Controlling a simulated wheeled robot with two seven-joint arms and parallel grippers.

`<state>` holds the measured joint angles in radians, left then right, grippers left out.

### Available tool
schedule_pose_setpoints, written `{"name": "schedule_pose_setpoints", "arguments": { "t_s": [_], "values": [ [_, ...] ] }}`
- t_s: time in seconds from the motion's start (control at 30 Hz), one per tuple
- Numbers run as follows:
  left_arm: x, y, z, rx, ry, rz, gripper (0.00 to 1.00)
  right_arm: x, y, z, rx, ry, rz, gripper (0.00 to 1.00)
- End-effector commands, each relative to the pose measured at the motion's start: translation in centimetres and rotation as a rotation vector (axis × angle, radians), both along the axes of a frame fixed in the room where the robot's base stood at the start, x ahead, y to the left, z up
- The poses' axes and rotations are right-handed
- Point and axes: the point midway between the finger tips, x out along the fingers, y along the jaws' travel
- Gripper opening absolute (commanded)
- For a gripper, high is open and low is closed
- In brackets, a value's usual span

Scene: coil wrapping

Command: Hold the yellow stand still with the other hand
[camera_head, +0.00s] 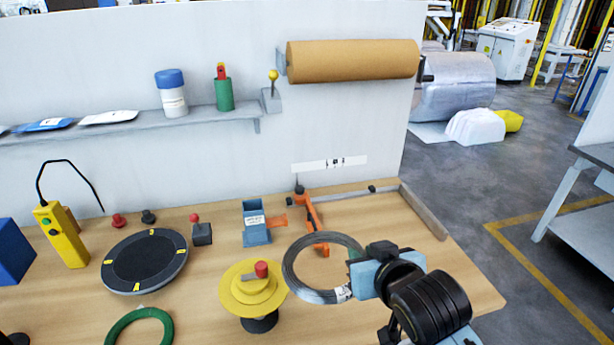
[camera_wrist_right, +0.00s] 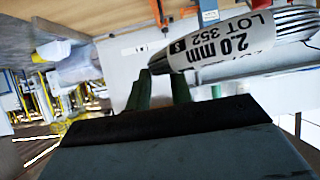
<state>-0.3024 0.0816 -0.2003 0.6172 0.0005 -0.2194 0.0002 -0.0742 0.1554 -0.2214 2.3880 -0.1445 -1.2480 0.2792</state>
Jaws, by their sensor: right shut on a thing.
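The yellow stand (camera_head: 240,298) is a stepped round yellow disc on a dark foot, upright on the workbench, with a red knob (camera_head: 262,268) on top. No gripper touches it. My right gripper (camera_head: 356,264) is to the right of the stand, shut on a grey wire coil (camera_head: 292,280). The coil's rim comes close to the stand's right edge; whether they touch or the coil is clear of the bench I cannot tell. In the right wrist view, the coil's wires (camera_wrist_right: 295,22) carry a "2.0 mm LOT 352" label beyond the gripper fingers (camera_wrist_right: 160,88). My left gripper is not seen.
On the wooden bench (camera_head: 400,225) are a black turntable (camera_head: 146,262), a green ring (camera_head: 138,318), a yellow control pendant (camera_head: 62,236), a blue-grey block (camera_head: 256,224) and an orange clamp (camera_head: 312,212). A brown paper roll (camera_head: 352,60) hangs on the back wall.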

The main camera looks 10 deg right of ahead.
Motion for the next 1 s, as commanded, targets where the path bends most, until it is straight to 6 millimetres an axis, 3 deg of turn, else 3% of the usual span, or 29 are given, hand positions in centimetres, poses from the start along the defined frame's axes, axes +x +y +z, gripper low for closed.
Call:
{"name": "schedule_pose_setpoints", "arguments": {
  "t_s": [0.23, 0.4, 0.6, 0.8, 1.0],
  "values": [
    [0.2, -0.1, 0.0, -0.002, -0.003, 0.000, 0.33, 2.6, 2.4, -0.9, 0.004, -0.006, 0.126, 0.00],
    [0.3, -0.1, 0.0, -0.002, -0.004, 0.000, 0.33, 6.6, 6.4, -2.0, 0.005, -0.007, 0.350, 0.00],
    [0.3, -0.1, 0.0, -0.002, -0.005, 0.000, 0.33, 10.5, 11.0, -1.7, 0.005, -0.009, 0.601, 0.00],
    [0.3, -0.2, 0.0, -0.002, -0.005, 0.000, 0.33, 12.6, 13.5, -0.9, 0.004, -0.007, 0.746, 0.00],
    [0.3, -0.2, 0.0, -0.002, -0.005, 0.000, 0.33, 13.0, 14.2, -1.3, 0.005, -0.004, 0.786, 0.00]
  ]
}}
